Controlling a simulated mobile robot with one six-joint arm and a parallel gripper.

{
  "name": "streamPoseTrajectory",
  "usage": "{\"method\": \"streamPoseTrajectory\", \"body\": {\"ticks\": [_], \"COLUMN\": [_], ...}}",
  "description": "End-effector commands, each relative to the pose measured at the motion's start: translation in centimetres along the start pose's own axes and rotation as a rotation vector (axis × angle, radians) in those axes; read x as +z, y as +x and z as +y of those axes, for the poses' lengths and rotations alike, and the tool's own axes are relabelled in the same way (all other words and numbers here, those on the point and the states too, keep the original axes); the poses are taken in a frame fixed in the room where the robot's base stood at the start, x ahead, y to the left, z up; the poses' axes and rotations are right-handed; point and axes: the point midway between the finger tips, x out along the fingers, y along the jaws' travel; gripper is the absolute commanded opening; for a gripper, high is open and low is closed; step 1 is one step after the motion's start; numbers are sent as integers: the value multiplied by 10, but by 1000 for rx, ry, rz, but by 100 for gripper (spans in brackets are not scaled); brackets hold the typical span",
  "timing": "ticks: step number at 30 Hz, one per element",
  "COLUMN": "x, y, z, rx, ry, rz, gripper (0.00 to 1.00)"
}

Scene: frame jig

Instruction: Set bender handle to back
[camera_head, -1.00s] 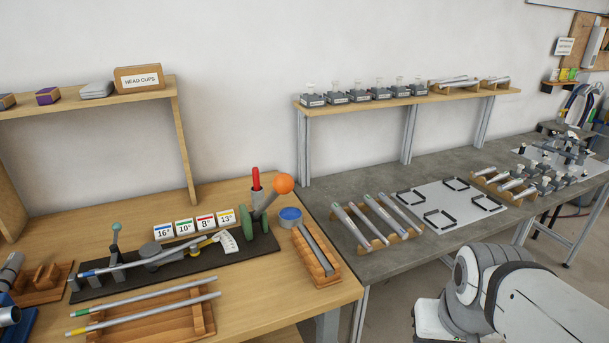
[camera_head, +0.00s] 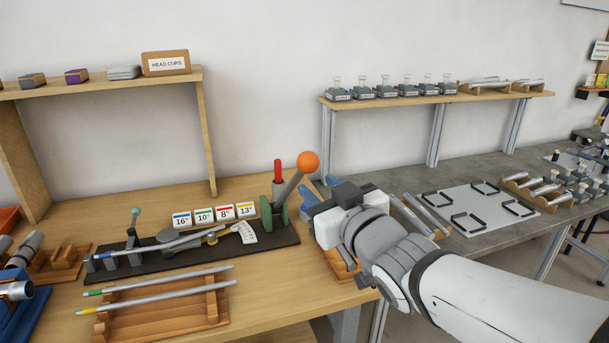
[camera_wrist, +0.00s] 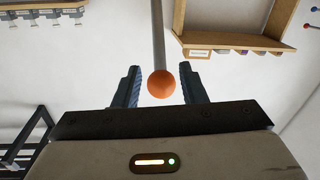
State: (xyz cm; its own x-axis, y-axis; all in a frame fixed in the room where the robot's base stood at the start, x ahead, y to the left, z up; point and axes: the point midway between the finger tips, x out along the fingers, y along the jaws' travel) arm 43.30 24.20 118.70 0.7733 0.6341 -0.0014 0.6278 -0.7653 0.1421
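The bender (camera_head: 200,248) lies on a dark base on the wooden bench. Its handle (camera_head: 289,188) is a grey lever with an orange ball knob (camera_head: 308,162), leaning up and to the right beside a red-gripped upright (camera_head: 278,172). My gripper (camera_head: 305,190) is to the right of the lever in the head view, its blue fingers pointing toward it. In the wrist view, my gripper (camera_wrist: 156,86) is open, with the orange ball (camera_wrist: 161,83) showing between the two fingers and the lever rod (camera_wrist: 158,35) rising behind it. I see no finger touching the ball.
Angle cards (camera_head: 213,214) stand behind the bender. Two tubes (camera_head: 160,288) lie on a wooden rack in front. A shelf (camera_head: 100,84) is above the bench at left. A grey table (camera_head: 480,228) with a white plate is at right. My arm hides part of a wooden tray (camera_head: 343,265).

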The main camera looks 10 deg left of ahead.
Motion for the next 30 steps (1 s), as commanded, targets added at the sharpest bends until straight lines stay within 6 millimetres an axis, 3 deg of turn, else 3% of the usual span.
{"method": "streamPoseTrajectory", "body": {"ticks": [15, 29, 30], "x": [-2, -1, -1], "y": [65, 76, 76], "z": [0, 0, 1], "rx": [-2, 0, 1], "ry": [-1, -1, -1], "rz": [2, 2, 2], "gripper": [38, 38, 34]}}
